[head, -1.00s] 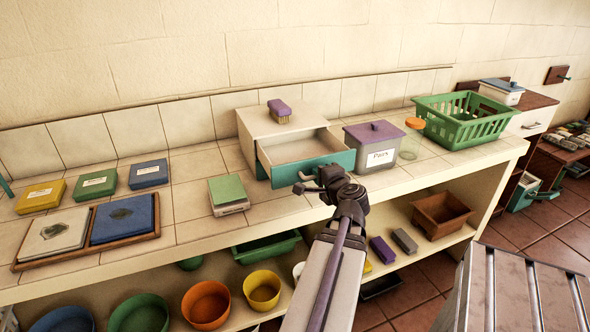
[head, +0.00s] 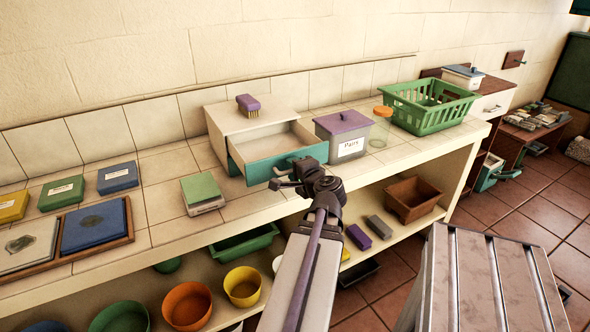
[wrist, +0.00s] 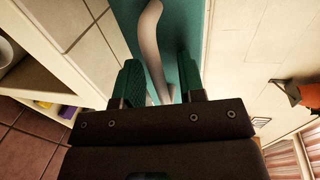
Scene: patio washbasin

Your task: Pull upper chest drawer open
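The small cream chest (head: 222,122) stands on the tiled counter with a teal-fronted drawer (head: 255,165) pulled well out; its pale inside looks empty. My gripper (head: 284,176) is at the drawer's front, near its right half. In the wrist view, the grey curved handle (wrist: 153,45) runs across the teal front (wrist: 183,30) and down between my two green fingers (wrist: 160,88). Gaps show on both sides of the handle, so the fingers look open around it. My wrist hides the handle in the head view. I cannot tell whether a second drawer lies below.
A purple brush (head: 249,105) lies on the chest. A grey bin with a purple lid (head: 343,135) stands close to the drawer's right, then a jar (head: 381,128) and a green basket (head: 431,107). A green-topped block (head: 201,192) lies left. A slatted stool (head: 484,270) stands front right.

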